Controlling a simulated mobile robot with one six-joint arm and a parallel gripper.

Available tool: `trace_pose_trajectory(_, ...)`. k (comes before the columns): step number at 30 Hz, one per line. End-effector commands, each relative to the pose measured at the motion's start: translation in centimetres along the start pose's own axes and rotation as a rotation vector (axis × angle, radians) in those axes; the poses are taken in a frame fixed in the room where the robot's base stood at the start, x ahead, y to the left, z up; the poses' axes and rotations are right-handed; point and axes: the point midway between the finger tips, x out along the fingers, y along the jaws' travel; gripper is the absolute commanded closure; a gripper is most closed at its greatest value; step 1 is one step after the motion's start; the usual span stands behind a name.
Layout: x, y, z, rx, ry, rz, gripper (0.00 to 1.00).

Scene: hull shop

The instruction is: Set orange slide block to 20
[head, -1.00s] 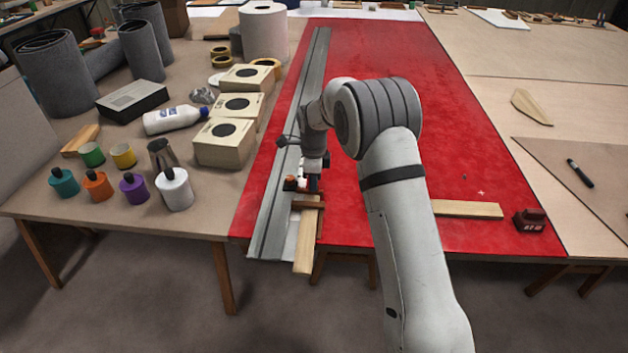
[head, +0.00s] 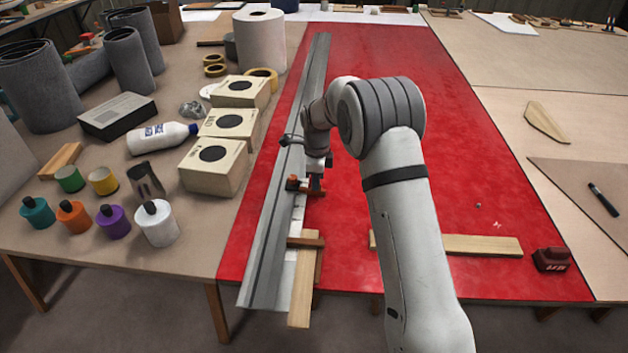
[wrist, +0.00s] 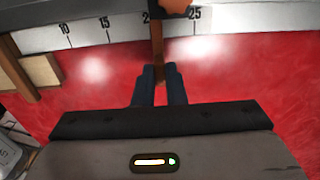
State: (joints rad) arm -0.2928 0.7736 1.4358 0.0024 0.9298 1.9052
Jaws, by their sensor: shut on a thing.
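The orange slide block (head: 292,183) sits on the long grey rail (head: 262,240) at the left side of the red mat. In the wrist view the orange block (wrist: 173,8) is at the top edge, partly cut off. Its brown stem (wrist: 158,45) reaches down between the fingers of my gripper (wrist: 159,72), which is shut on it. The white scale (wrist: 75,32) reads 10, 15, a partly covered 2-something, and 25. The stem covers the digit after the 2, left of 25. In the head view my gripper (head: 317,186) is beside the rail.
A brown crossbar (head: 306,242) and pale wood strip (head: 301,285) lie at the rail's near end. The red mat (head: 450,190) is mostly clear right of my arm.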

Motion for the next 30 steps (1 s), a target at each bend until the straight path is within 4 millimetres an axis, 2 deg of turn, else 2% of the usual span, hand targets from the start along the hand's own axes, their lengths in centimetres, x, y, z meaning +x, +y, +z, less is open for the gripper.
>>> trace_pose_trajectory(2, -0.1, 0.0, 0.0, 0.000, 0.001, 0.000, 1.00)
trace_pose_trajectory(3, 0.0, 0.0, 0.0, -0.001, 0.001, 0.000, 0.86)
trace_pose_trajectory(10, 0.0, 0.1, 0.1, -0.003, 0.002, 0.001, 0.67)
trace_pose_trajectory(17, -0.1, 0.1, 0.2, -0.004, 0.002, 0.001, 0.67)
trace_pose_trajectory(20, -0.7, 0.1, 0.2, -0.004, 0.002, -0.001, 0.67)
trace_pose_trajectory(30, -6.2, 0.0, 0.2, -0.004, 0.001, -0.001, 0.67)
